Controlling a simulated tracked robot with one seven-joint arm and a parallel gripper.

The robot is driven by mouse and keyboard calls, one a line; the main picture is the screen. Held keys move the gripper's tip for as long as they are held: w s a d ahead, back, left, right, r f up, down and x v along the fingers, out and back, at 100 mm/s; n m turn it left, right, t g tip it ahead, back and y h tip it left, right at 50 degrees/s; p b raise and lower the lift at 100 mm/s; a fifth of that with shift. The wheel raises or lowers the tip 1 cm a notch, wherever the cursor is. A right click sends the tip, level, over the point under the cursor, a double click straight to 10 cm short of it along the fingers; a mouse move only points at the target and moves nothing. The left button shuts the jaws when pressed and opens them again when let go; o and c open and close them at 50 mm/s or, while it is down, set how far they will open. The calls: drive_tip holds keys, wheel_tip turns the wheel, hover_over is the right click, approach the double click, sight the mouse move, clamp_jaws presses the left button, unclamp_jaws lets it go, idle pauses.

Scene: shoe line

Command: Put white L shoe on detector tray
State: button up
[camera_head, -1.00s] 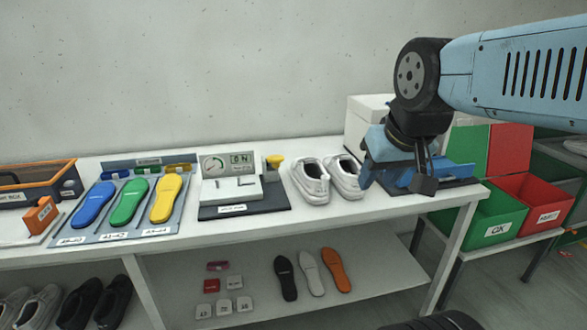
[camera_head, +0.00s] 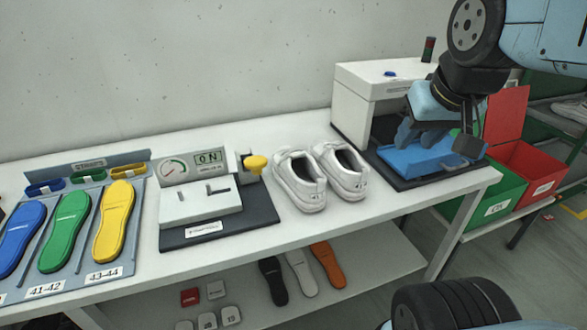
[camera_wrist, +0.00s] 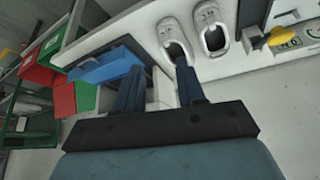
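Two white shoes stand side by side on the white table, the left one (camera_head: 298,182) and the right one (camera_head: 341,172). Both also show at the top of the wrist view, one (camera_wrist: 168,32) beside a fingertip and the other (camera_wrist: 211,27) farther right. I cannot read which is marked L. The blue detector tray (camera_head: 425,160) lies on a dark base at the table's right end and shows no shoe on it; it is at the upper left in the wrist view (camera_wrist: 104,67). My gripper (camera_wrist: 158,68) is empty, its fingers apart, above the tray area and right of the shoes.
A white detector housing (camera_head: 362,115) stands behind the tray. A scale (camera_head: 200,205) with a yellow knob (camera_head: 256,163) is left of the shoes. Green (camera_head: 490,200) and red (camera_head: 533,172) bins stand beyond the table's right end. Table in front of the shoes is clear.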

drive_tip(key=n+g, duration=0.5)
drive_tip(key=g, duration=0.1)
hover_over(289, 169)
wheel_tip(289, 169, down, 11)
wheel_tip(289, 169, down, 14)
drive_tip(key=shift+r, duration=0.1)
clamp_jaws()
